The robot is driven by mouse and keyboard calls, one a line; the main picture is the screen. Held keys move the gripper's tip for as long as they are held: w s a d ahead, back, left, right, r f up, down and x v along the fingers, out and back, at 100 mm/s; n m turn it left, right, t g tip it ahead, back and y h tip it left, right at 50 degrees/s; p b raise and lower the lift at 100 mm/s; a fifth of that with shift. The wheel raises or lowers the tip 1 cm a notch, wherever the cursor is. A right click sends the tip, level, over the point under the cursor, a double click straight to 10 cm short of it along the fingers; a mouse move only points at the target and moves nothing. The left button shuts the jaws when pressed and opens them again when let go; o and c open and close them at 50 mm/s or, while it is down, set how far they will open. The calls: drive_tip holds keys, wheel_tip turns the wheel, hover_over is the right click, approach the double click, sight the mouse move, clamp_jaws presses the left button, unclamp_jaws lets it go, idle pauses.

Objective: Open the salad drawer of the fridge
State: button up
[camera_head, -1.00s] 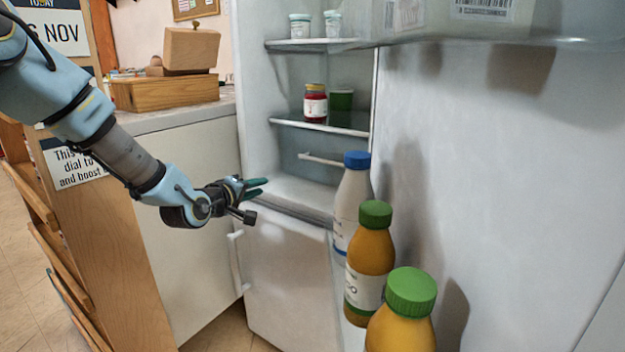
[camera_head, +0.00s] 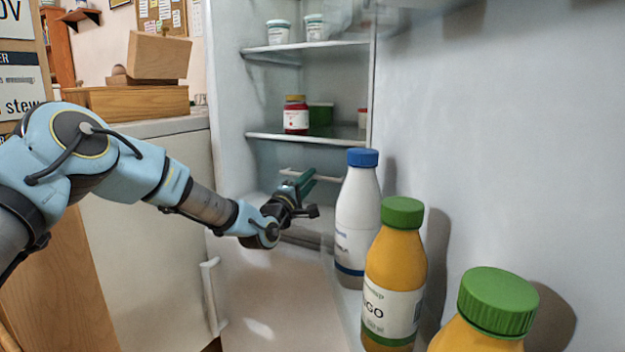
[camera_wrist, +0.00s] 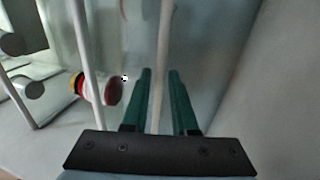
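The salad drawer (camera_head: 275,158) is a grey-green front under the lower shelf at the bottom of the fridge compartment. Its pale bar handle (camera_head: 322,178) runs across it and is partly hidden by my gripper. My gripper (camera_head: 306,187) is inside the fridge opening, close to this handle. In the wrist view my gripper (camera_wrist: 158,90) shows two green fingers apart with a gap. A pale bar, which looks like the handle (camera_wrist: 163,40), runs lengthwise in line with that gap. I cannot tell whether the fingers reach around it or touch it. The drawer looks closed.
A white-and-blue bottle (camera_head: 357,215) and a juice bottle (camera_head: 395,270) stand in the door rack, right of my gripper. Another green-capped bottle (camera_head: 490,310) is nearer. A red jar (camera_head: 296,117) sits on the lower shelf (camera_head: 290,136). A counter (camera_head: 165,126) is at left.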

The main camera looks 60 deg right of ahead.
drive_tip(key=shift+x, duration=0.95)
clamp_jaws()
idle(0.8)
